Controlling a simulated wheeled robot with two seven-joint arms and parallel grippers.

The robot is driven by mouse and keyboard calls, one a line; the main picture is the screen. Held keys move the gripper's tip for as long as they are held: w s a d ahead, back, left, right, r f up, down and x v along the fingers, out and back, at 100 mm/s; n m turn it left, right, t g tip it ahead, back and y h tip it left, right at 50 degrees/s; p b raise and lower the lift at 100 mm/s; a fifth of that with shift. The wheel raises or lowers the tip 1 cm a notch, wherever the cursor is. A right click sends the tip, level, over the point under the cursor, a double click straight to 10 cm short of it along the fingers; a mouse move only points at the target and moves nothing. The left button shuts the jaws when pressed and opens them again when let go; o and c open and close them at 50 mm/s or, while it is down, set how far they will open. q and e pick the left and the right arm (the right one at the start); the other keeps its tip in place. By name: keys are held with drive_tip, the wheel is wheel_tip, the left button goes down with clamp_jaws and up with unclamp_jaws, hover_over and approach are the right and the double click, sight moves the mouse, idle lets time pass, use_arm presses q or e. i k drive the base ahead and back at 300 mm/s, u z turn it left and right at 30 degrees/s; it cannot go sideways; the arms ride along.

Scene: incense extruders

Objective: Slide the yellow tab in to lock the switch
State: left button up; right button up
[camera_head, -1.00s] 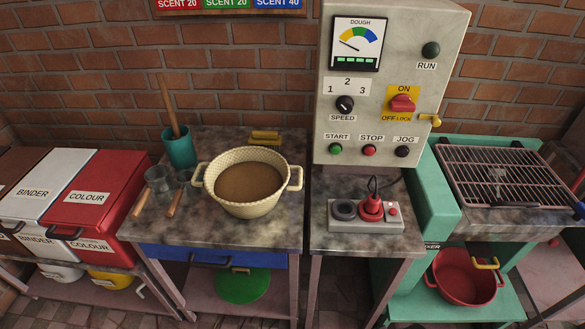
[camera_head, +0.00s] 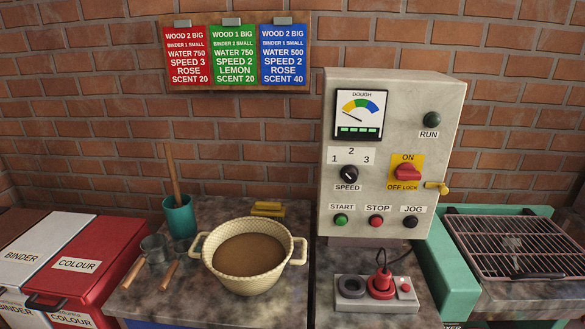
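The red ON/OFF switch (camera_head: 407,171) sits on a yellow plate marked ON, OFF and LOCK, on the right part of the control box (camera_head: 390,226). Its handle lies roughly level. The yellow tab (camera_head: 438,187) sticks out at the lower right of the plate, at the box's right edge, beside the word LOCK. Its round end extends past the edge. Neither of my grippers shows in the head view.
Below the box, a grey base with a red plug (camera_head: 383,278) stands on the counter. A basket of brown dough (camera_head: 249,257) is to the left. A grill rack (camera_head: 515,245) is at the right. Recipe cards (camera_head: 232,54) hang on the wall. The space before the box front is clear.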

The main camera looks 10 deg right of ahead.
sight(442, 189)
drive_tip(key=z, duration=1.45)
